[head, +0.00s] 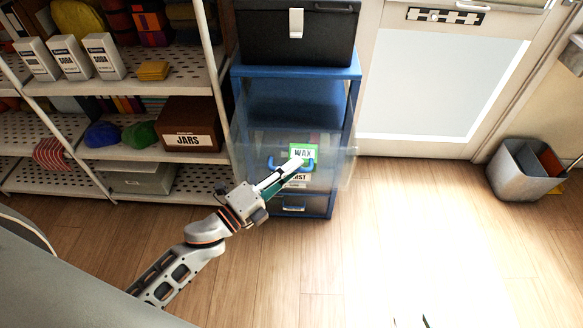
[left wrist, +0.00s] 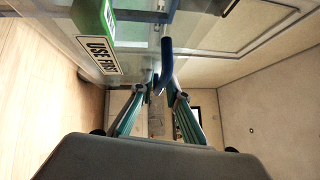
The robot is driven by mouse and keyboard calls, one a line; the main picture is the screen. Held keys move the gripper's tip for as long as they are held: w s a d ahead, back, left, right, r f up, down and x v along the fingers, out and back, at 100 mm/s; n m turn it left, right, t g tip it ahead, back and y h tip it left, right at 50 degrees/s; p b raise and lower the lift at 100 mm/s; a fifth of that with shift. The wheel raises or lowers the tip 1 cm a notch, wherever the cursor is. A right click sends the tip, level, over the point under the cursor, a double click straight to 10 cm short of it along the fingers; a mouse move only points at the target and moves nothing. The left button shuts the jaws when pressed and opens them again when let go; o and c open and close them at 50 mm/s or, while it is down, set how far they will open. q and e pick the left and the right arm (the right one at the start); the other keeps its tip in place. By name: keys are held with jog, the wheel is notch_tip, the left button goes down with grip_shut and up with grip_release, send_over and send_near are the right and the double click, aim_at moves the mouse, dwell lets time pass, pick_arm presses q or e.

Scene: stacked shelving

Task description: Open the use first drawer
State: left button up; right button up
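The use first drawer (head: 262,150) is a clear drawer in a blue cabinet. Its front stands forward of the cabinet frame, so it looks partly out. Its "USE FIRST" label (left wrist: 98,55) is plain in the left wrist view and partly covered in the head view. A green-labelled WAX box (head: 302,152) is by the drawer front. My left gripper (head: 296,166) is at the blue handle (head: 277,164). In the left wrist view, its fingers (left wrist: 155,88) close in on both sides of the handle (left wrist: 167,58). Two dark tips of my right gripper (head: 411,321) show, apart, at the bottom edge.
A black case (head: 335,35) stands on the blue cabinet (head: 240,71). A lower drawer (head: 293,207) is below. Shelves at left hold a JARS box (head: 190,125) and other goods. A grey bin (head: 525,170) stands at right. The wooden floor (head: 400,215) in front is clear.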

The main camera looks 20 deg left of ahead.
pick_arm(q)
jog(key=shift+s, duration=0.1)
pick_arm(e)
jog(key=shift+r, duration=0.1)
pick_arm(q)
jog(key=v, duration=1.1)
jog(key=shift+s+a, duration=0.25)
jog(key=shift+s, duration=0.05)
jog(key=s+d+f+n+g+y+p, duration=0.1)
jog(key=s+f+n+g+y+p, duration=0.5)
jog(key=n, duration=1.5)
jog(key=s+f+p, duration=0.1)
jog(key=s+f, duration=0.3)
jog(key=f, duration=0.3)
jog(key=shift+s+d+f+g+y, duration=0.2)
jog(key=shift+s+d+g+y, duration=0.1)
jog(key=shift+y, duration=0.1)
pick_arm(e)
jog(key=shift+m, duration=0.3)
jog(key=r, duration=0.1)
jog(key=a+r, duration=0.1)
jog(key=r, duration=0.2)
jog(key=shift+s+a+r, duration=0.3)
jog(key=shift+s+r, duration=0.05)
jog(key=shift+w+r, duration=0.25)
jog(key=shift+r, duration=0.1)
